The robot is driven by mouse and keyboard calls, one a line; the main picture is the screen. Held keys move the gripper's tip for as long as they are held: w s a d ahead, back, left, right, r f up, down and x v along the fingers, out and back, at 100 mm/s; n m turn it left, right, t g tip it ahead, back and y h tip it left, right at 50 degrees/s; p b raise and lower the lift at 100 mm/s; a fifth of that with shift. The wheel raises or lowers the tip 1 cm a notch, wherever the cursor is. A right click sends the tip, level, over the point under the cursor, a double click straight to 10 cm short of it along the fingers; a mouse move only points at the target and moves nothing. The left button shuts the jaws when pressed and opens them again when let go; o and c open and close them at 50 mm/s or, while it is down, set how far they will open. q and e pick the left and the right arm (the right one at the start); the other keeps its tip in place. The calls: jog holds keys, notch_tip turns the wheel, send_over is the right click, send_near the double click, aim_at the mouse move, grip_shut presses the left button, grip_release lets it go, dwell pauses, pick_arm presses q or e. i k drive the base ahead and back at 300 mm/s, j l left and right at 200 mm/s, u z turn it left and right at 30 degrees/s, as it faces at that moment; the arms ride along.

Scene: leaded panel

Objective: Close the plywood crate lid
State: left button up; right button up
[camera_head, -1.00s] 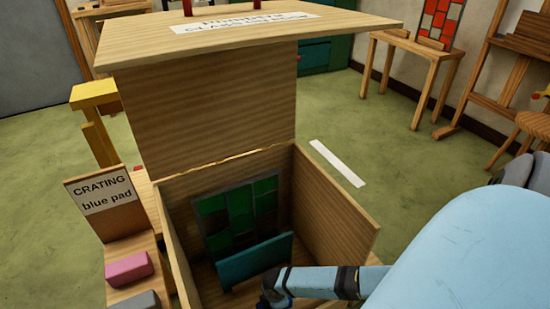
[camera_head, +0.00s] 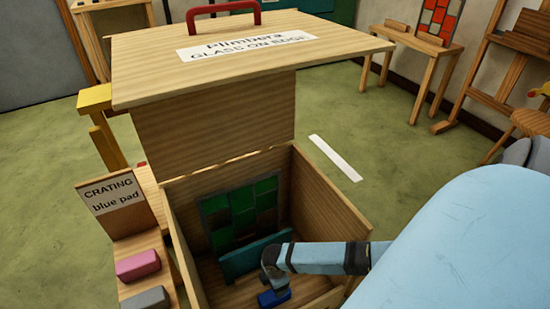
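The plywood crate (camera_head: 338,204) stands open in the head view. Its lid (camera_head: 145,75) is raised above the back, with a red handle (camera_head: 223,9) and a printed label on its upper face. A plywood panel stands between lid and crate. Inside are a green glass panel (camera_head: 243,214), upright at the back, a teal pad (camera_head: 257,252) in front of it and a bright blue block (camera_head: 274,298) low at the front. My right gripper (camera_head: 271,274) is inside the crate, just above the blue block. Its fingers are unclear, as is whether it touches the block. My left gripper is not in view.
A bench (camera_head: 150,245) left of the crate holds a "CRATING blue pad" sign (camera_head: 112,200), a pink block (camera_head: 138,265) and a grey block (camera_head: 146,299). A yellow-topped wooden stand (camera_head: 97,98) is behind it. Floor right of the crate is open, with a white strip (camera_head: 335,157).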

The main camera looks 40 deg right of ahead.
aim_at(198, 95)
jog(key=k, duration=1)
